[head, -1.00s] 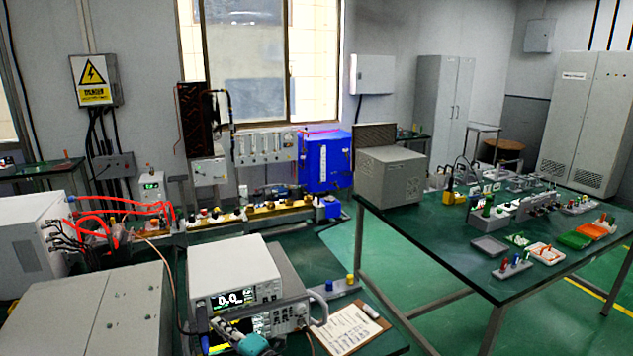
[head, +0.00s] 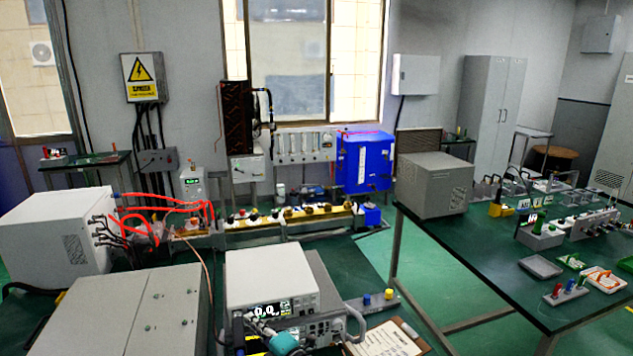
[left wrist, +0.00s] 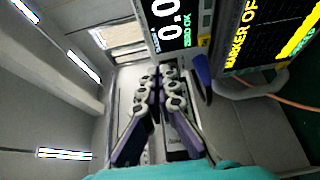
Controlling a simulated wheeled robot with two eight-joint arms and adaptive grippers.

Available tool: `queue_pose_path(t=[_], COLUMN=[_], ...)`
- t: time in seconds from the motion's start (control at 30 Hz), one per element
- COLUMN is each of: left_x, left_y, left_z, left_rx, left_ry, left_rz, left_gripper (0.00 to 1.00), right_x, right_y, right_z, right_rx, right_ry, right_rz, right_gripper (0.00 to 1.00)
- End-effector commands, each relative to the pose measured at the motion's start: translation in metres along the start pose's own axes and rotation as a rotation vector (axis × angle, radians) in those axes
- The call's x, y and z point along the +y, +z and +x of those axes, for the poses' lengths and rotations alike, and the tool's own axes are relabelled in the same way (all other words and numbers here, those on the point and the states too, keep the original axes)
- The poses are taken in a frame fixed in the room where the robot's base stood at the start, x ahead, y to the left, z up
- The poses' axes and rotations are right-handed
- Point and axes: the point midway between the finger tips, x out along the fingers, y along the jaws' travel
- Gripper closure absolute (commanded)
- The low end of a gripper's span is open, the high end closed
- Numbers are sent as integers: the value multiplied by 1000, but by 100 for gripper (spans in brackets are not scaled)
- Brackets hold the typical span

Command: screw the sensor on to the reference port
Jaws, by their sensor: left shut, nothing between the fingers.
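A white meter (head: 272,272) with a lit "0.0" display stands on the front bench, on top of another instrument (head: 318,330). Its display also shows close up in the left wrist view (left wrist: 175,22). My left gripper (head: 262,327) is in front of these instruments at the bottom edge. In the left wrist view its fingers (left wrist: 163,75) are shut with nothing between them, just below the meter's display. I cannot make out the sensor or the reference port; my arm covers part of the instrument fronts. My right gripper is not in view.
A grey box (head: 125,310) stands left of the meter, with a thin brown cable (head: 207,262) between them. A green table (head: 480,255) stands further right.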

Motion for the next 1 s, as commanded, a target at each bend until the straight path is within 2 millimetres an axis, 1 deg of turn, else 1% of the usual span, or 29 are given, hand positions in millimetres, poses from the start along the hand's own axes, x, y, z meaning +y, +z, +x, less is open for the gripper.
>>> queue_pose_path(t=[0.1, 0.23, 1.0], left_x=[-1, -1, -2], left_y=[4, 7, 3], left_z=[8, 12, 14], left_rx=[0, 0, 0], left_ry=[0, 0, 0], left_rz=[0, 0, 0], left_gripper=[100, 100, 100], right_x=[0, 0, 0], right_y=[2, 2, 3], right_z=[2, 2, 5], right_rx=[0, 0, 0], right_ry=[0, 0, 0], right_rz=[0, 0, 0], right_gripper=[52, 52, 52])
